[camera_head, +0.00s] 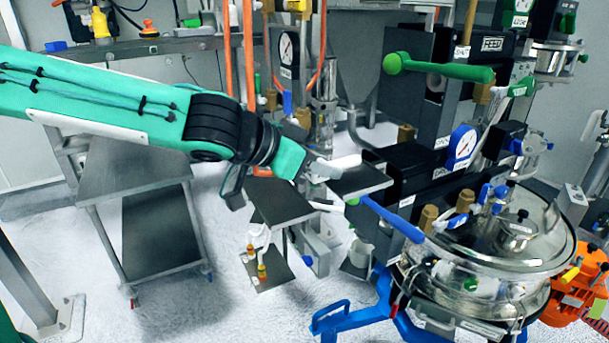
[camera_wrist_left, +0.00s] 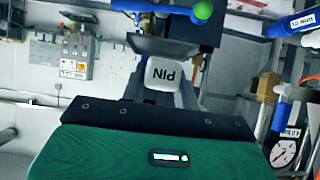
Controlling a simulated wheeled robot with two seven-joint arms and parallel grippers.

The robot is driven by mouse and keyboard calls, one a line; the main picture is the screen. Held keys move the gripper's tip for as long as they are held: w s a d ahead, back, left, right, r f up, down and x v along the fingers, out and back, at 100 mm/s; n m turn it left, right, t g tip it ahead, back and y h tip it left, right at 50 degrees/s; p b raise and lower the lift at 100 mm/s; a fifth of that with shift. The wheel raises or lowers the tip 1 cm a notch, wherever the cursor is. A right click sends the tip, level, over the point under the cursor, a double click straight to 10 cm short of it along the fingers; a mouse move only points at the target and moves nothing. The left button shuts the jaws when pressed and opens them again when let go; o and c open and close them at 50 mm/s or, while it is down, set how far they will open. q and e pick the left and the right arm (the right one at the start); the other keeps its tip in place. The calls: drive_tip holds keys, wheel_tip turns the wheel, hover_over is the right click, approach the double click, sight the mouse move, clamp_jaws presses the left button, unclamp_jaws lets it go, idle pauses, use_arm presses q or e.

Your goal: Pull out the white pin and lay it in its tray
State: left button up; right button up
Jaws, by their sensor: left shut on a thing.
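The white pin (camera_head: 343,162) shows in the head view at the end of my left arm. In the left wrist view its white block (camera_wrist_left: 162,73), with PIN lettering upside down, sits between the fingers. My left gripper (camera_head: 316,170) is shut on it. A dark flat plate (camera_head: 362,181) lies just right of and below the gripper. A second dark flat plate (camera_head: 280,204) is lower and to the left. I cannot tell which of them, if either, is the pin's tray. The far end of the pin is hard to make out. My right gripper is not in view.
A round steel sifter vessel (camera_head: 530,245) with a blue handle (camera_head: 392,218) stands at the right. A green lever (camera_head: 440,68) and a blue gauge (camera_head: 462,143) are above it. A grey cart (camera_head: 135,168) stands below my left arm.

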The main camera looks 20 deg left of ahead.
sight(340, 160)
use_arm(q)
drive_tip(key=w+d, duration=0.1)
drive_tip(key=w+d+b, duration=0.1)
drive_tip(key=w, duration=0.1)
drive_tip(key=shift+w+d+f, duration=0.15)
drive_tip(key=shift+d+f, duration=0.05)
drive_tip(key=shift+d, duration=0.15)
drive_tip(key=shift+f+b, duration=0.55)
drive_tip(key=shift+b, duration=0.2)
drive_tip(key=shift+f, duration=0.1)
drive_tip(key=shift+f+b, duration=0.35)
drive_tip(key=shift+b, duration=0.1)
drive_tip(key=o, duration=1.1)
drive_tip(key=shift+r, duration=0.1)
